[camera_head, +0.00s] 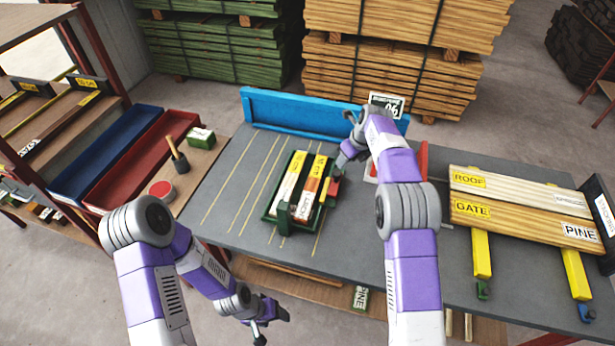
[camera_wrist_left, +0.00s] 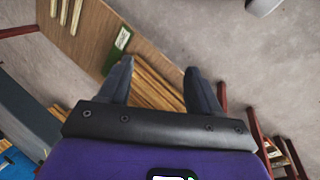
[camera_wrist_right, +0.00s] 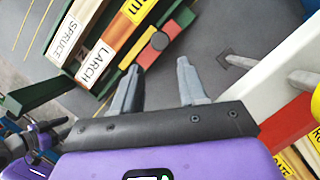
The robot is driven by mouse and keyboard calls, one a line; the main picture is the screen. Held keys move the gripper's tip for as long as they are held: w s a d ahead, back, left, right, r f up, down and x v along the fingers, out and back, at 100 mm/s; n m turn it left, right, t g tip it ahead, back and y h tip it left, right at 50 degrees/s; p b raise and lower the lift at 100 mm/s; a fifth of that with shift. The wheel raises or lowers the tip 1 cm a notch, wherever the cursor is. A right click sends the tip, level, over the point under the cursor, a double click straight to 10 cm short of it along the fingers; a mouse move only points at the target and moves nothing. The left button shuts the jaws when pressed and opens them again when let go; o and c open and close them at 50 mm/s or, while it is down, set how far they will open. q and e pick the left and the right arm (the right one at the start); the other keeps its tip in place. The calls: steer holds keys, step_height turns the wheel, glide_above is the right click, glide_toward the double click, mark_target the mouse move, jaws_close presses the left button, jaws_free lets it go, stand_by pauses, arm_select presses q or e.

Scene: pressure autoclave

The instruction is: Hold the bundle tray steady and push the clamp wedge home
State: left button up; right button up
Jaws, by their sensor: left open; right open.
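The green bundle tray (camera_head: 268,215) lies on the grey bench, holding several labelled wooden strips. In the right wrist view, the tray's green end (camera_wrist_right: 35,97) and strips marked SPRUCE and LARCH show at upper left. A red block (camera_head: 333,188), which looks like the clamp wedge, sits at the tray's right side. It also shows in the right wrist view (camera_wrist_right: 147,58), with a dark round spot beside it. My right gripper (camera_wrist_right: 158,67) is open and empty, just short of the red block. My left gripper (camera_wrist_left: 157,67) is open and empty, low in front of the bench edge.
A blue rail (camera_head: 290,108) runs along the bench's back. ROOF and GATE boards (camera_head: 520,222) lie at right on yellow bars. A red tin (camera_head: 161,189) and a brush (camera_head: 178,155) stand at left. Bare bench (camera_head: 225,200) lies left of the tray.

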arm_select(q)
steer(key=w+r+m+g, duration=0.1)
steer(key=w+r+m, duration=0.5)
steer(key=w, duration=0.3)
step_height(320, 180, up, 21)
steer(key=y, duration=0.4)
glide_above(283, 205)
steer(key=shift+s+a+r+n+t, duration=0.1)
steer(key=shift+a+r+n+t, duration=0.1)
steer(key=shift+n+t, duration=0.2)
steer(key=shift+d, duration=0.15)
steer(key=shift+f, duration=0.45)
step_height(283, 205, down, 6)
steer(key=shift+f, duration=0.25)
steer(key=shift+c, duration=0.5)
